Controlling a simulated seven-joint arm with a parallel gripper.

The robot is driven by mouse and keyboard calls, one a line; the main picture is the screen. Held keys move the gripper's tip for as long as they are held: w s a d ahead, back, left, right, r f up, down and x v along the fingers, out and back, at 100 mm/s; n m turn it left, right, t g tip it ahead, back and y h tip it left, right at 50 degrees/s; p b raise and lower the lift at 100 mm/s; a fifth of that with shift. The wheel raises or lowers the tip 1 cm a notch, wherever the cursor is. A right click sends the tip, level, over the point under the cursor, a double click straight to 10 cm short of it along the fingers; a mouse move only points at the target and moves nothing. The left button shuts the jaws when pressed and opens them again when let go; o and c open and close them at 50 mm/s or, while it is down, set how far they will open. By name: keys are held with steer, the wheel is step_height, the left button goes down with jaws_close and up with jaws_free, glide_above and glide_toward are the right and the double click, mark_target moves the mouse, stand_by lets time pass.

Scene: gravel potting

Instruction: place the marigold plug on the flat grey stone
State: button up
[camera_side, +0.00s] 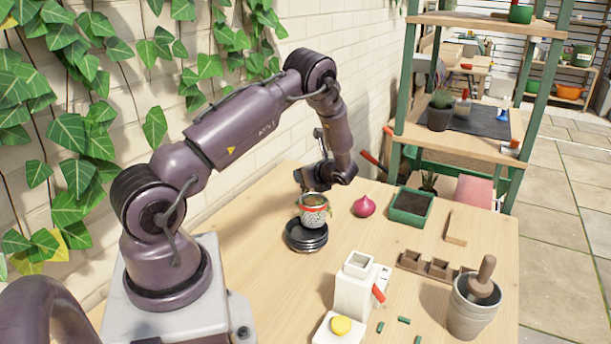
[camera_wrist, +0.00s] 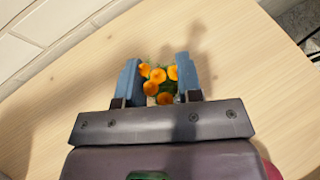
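The marigold plug (camera_wrist: 158,86) shows in the wrist view as a cluster of orange flowers with a little green, between the two blue fingers of my gripper (camera_wrist: 158,82). Its root plug is hidden, and I cannot tell whether the fingers press on it. In the side view my gripper (camera_side: 318,180) is low over the table, pointing down behind a glass jar with a red band (camera_side: 314,210). Green bits show beside the jar, perhaps the plug's leaves. I cannot make out the flat grey stone in either view.
The jar stands at a stack of black saucers (camera_side: 306,237). A red onion (camera_side: 364,206) and a green planter (camera_side: 410,206) are to the right. A white dispenser (camera_side: 354,288) and a metal pot (camera_side: 470,310) stand nearer. In the wrist view the tabletop beyond the fingers is bare.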

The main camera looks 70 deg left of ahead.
steer(key=w+d+r+n+h, duration=0.2)
steer(key=d+r+n+h, duration=0.15)
steer(key=d+r, duration=1.05)
steer(key=s+d+r+n+t+h, duration=0.3)
steer(key=s+d+r, duration=0.1)
steer(key=d, duration=0.3)
steer(key=s+d+r+n+t+h, duration=0.2)
steer(key=s+d+r+n+t, duration=0.1)
steer(key=d, duration=0.5)
steer(key=s+d+r+n+t+h, duration=0.3)
steer(key=s+d+r+n, duration=0.1)
steer(key=s+d+r, duration=0.2)
steer(key=shift+s+d+n+t+h, duration=0.4)
steer(key=shift+s+d, duration=0.4)
steer(key=shift+d, duration=0.35)
